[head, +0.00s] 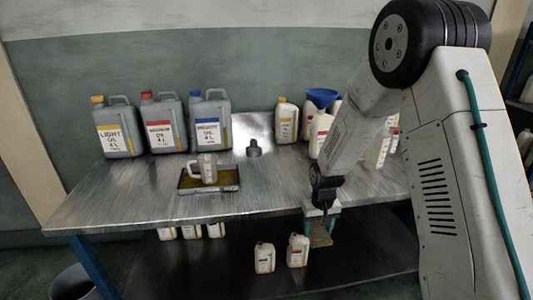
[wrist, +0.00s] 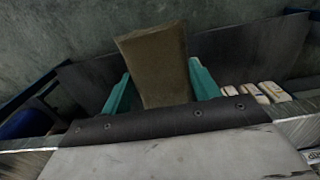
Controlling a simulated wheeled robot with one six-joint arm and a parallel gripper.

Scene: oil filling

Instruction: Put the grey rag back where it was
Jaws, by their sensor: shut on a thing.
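The rag (wrist: 156,62), a flat grey-brown cloth, shows in the wrist view between the two teal fingers of my gripper (wrist: 161,86). My gripper is shut on it. In the head view my gripper (head: 321,215) is at the front edge of the metal workbench (head: 270,192), right of its middle, and the rag (head: 320,237) hangs below the fingers. Whether the rag touches the bench edge cannot be told. The lower end of the rag is small and dark in the head view.
Three large grey oil cans (head: 165,125) stand at the back left of the bench. A tray (head: 228,187) holds a clear jug (head: 207,169). A dark small part (head: 254,149), white bottles and a blue funnel (head: 322,97) stand behind. White bottles (head: 298,250) stand on the lower shelf.

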